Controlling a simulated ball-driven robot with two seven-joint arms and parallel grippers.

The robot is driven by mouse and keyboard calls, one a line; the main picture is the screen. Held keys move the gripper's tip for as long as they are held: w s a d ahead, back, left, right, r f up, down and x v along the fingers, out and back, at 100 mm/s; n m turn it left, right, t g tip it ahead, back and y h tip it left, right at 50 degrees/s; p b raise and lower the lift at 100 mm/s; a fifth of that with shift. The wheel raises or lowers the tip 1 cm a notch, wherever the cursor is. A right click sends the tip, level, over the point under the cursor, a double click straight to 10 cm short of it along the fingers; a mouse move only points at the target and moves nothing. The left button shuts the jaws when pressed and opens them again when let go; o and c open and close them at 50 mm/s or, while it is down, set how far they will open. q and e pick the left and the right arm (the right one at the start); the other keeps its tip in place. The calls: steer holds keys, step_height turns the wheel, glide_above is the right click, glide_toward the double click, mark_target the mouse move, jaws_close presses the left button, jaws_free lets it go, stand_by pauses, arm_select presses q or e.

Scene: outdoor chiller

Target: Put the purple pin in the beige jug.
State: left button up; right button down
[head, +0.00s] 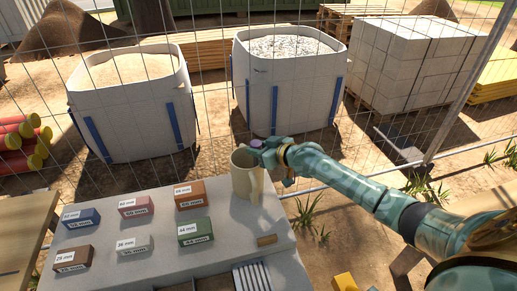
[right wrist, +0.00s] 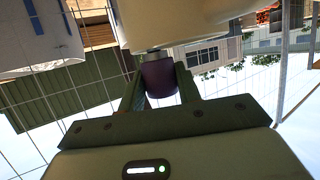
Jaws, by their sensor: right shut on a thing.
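The beige jug (head: 243,178) stands upright near the far right corner of the pale table, with its open top facing up. My right gripper (head: 262,151) is at the jug's rim on its right side. It is shut on the purple pin (head: 256,143), which shows as a small purple spot by the rim. In the right wrist view the purple pin (right wrist: 159,82) sits between the fingers (right wrist: 160,88), with a metallic part towards the beige jug (right wrist: 180,22). I cannot tell whether the pin touches the jug. My left gripper is not in view.
Several labelled colour blocks, among them a green one (head: 195,231), stand in rows left of the jug. A wire fence (head: 215,110) stands behind the table, with bulk bags (head: 292,85) beyond.

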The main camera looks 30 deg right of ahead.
steer(key=shift+f+b, duration=0.3)
steer(key=shift+f, duration=0.3)
steer(key=c, duration=1)
jaws_free()
steer(key=shift+r, duration=0.1)
steer(key=shift+r+p, duration=0.3)
steer(key=shift+r, duration=0.1)
steer(key=p+v, duration=0.4)
steer(key=v, duration=0.8)
steer(key=shift+r, duration=0.2)
steer(key=shift+f, duration=0.1)
